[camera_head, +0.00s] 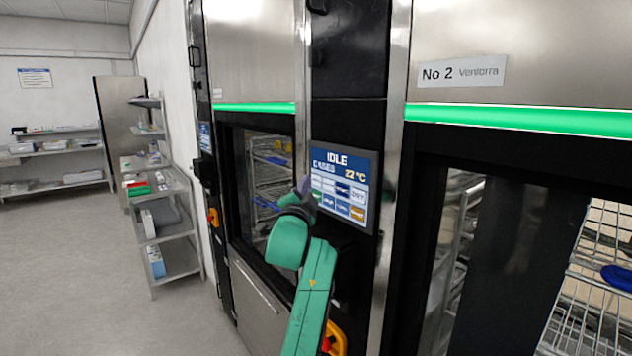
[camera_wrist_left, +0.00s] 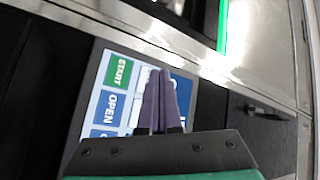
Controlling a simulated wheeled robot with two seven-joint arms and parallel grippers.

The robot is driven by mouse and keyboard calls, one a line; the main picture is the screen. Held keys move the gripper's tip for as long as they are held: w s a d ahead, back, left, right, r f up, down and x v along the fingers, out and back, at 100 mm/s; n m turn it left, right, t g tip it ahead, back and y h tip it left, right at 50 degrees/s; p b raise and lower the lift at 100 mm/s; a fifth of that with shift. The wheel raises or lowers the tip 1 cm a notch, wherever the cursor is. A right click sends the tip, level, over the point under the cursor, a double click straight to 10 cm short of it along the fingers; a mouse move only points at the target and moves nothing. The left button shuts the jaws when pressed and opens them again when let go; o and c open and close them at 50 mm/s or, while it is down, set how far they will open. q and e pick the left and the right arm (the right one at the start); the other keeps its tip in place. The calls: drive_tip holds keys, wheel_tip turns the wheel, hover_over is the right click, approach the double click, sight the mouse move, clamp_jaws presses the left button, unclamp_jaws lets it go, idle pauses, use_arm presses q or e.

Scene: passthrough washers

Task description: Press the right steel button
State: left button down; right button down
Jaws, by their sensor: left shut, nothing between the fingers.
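I cannot make out a steel button in either view. A control screen (camera_head: 343,185) reading "IDLE" and "22 °C" sits on the black column between two washers. My left gripper (camera_head: 304,186) is at the left edge of this screen in the head view, with its green arm below. In the left wrist view the closed purple fingers (camera_wrist_left: 160,78) lie over part of the screen (camera_wrist_left: 113,88), beside the START and OPEN tiles. Whether they touch it I cannot tell. The fingers hide part of the screen. My right gripper is not in view.
A washer marked "No 2" (camera_head: 463,74) stands on the right, with a wire rack (camera_head: 592,285) behind its dark frame. A yellow and red switch (camera_head: 335,340) is low on the column.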

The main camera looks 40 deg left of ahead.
use_arm(q)
drive_tip(key=shift+w+d, duration=0.1)
drive_tip(key=shift+w, duration=0.3)
drive_tip(key=shift+w+d, duration=0.1)
drive_tip(key=shift+w, duration=0.2)
idle(0.9)
drive_tip(key=shift+s+a, duration=0.2)
drive_tip(key=shift+s, duration=0.5)
drive_tip(key=s+p, duration=0.1)
drive_tip(key=s, duration=0.1)
drive_tip(key=s+a+p, duration=0.1)
drive_tip(key=s, duration=0.1)
drive_tip(key=shift+s+a, duration=0.2)
drive_tip(key=shift+s, duration=0.2)
